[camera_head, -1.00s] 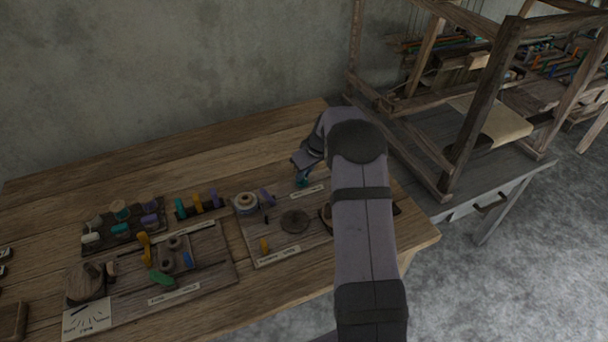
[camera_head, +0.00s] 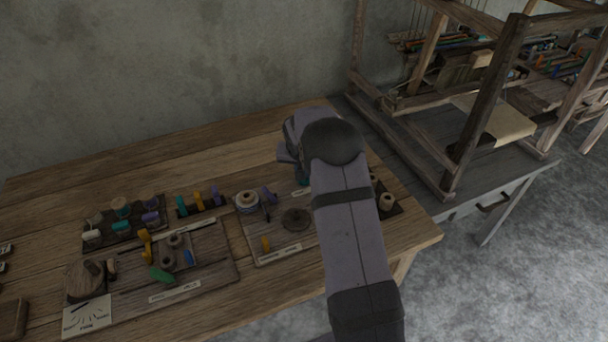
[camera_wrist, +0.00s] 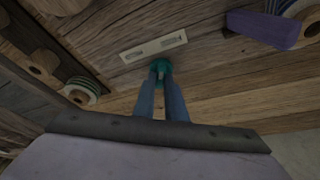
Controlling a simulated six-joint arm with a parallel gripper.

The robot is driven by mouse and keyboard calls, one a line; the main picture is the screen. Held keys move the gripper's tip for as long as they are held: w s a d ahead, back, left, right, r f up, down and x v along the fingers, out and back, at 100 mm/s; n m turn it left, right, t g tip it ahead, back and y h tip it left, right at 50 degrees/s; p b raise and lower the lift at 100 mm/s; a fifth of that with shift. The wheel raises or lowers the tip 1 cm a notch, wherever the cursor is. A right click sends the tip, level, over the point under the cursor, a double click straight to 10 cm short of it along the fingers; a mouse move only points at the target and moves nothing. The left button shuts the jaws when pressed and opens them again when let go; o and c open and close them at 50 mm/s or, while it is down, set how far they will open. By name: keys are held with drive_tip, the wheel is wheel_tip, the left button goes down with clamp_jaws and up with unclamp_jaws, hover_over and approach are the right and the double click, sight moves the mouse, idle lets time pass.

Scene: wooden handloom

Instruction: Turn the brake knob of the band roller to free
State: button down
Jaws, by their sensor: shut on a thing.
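A teal knob (camera_wrist: 160,69) stands on the wooden board beside a pale label strip (camera_wrist: 153,47). My gripper (camera_wrist: 161,80) points down at it in the wrist view, its two blue fingers shut on the knob. The fingers hide part of the knob, so its exact turn cannot be read. In the head view my gripper (camera_head: 301,180) is over the right part of the board (camera_head: 265,222), and my arm mostly covers the knob. A wound spool (camera_head: 247,201) and a purple lever (camera_head: 268,196) are left of the gripper; the purple piece also shows in the wrist view (camera_wrist: 264,29).
A dark disc (camera_head: 296,219) and an orange peg (camera_head: 266,243) are on the same board. A rack with wooden spools (camera_head: 386,201) is to the right of my arm. Another board (camera_head: 205,281) with coloured parts is at left. The loom (camera_head: 478,105) stands behind right.

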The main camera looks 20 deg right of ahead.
drive_tip(key=shift+m+h+b, duration=0.3)
drive_tip(key=shift+m+b, duration=0.45)
drive_tip(key=shift+m, duration=0.05)
drive_tip(key=c, duration=1.8)
unclamp_jaws()
drive_tip(key=b+v, duration=0.1)
drive_tip(key=v, duration=0.6)
drive_tip(key=shift+r+b, duration=0.2)
drive_tip(key=shift+b, duration=0.1)
drive_tip(key=shift+w+a, duration=0.1)
